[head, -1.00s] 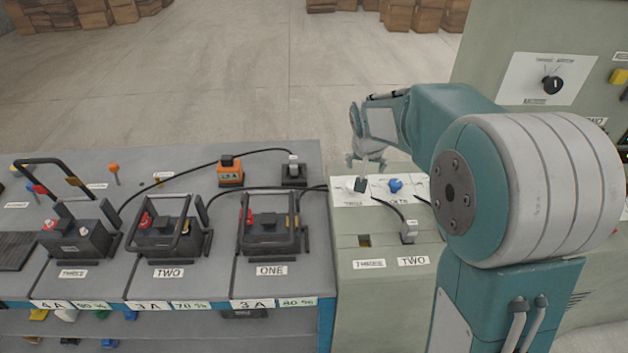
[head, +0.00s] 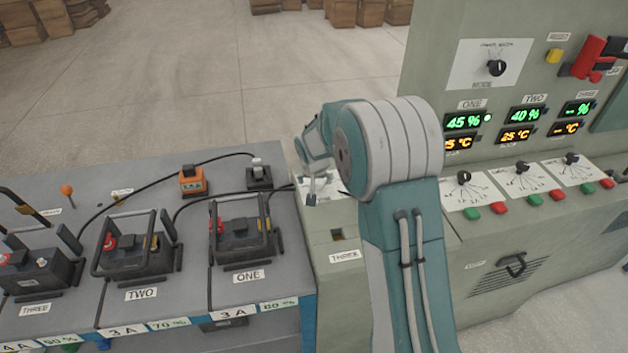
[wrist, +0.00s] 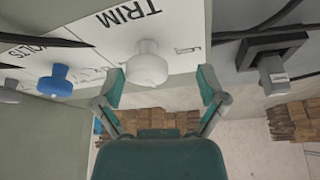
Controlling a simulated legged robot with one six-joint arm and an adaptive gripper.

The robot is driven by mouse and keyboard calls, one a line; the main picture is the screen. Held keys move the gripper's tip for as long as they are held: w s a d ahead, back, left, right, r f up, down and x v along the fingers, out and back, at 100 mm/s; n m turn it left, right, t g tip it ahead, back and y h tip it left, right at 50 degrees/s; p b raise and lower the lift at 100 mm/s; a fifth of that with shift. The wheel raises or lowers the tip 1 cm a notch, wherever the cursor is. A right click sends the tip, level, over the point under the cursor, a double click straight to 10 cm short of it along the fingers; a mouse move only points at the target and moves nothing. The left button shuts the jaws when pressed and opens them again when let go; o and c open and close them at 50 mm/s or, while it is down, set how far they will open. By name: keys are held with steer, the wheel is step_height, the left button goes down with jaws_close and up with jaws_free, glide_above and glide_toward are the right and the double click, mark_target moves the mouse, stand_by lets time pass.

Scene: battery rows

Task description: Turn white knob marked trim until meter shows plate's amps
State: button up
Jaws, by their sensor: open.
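The white knob (wrist: 147,65) is on a white panel printed TRIM (wrist: 130,18) in the wrist view. My gripper (wrist: 159,84) is open, its two fingers apart on either side of the knob and not visibly touching it. In the head view my gripper (head: 311,190) is small at the white panel's left end, and my arm hides most of that panel. An orange meter (head: 193,181) stands on the grey bench; its reading is too small to read.
A blue knob (wrist: 56,82) marked VOLTS and a grey knob (wrist: 9,94) sit beside the white one. The green cabinet (head: 425,60) carries displays and dials. Batteries with handles line the bench.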

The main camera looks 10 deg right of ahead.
steer(key=shift+d, duration=1.05)
steer(key=shift+c, duration=0.7)
steer(key=c, duration=0.5)
steer(key=shift+a, duration=0.3)
steer(key=c, duration=0.5)
steer(key=shift+a+f, duration=0.1)
steer(key=shift+a, duration=0.25)
steer(key=shift+s, duration=0.1)
steer(key=shift+d+f, duration=0.1)
steer(key=shift+d, duration=0.15)
steer(key=shift+s+a+f, duration=0.1)
steer(key=shift+a, duration=0.05)
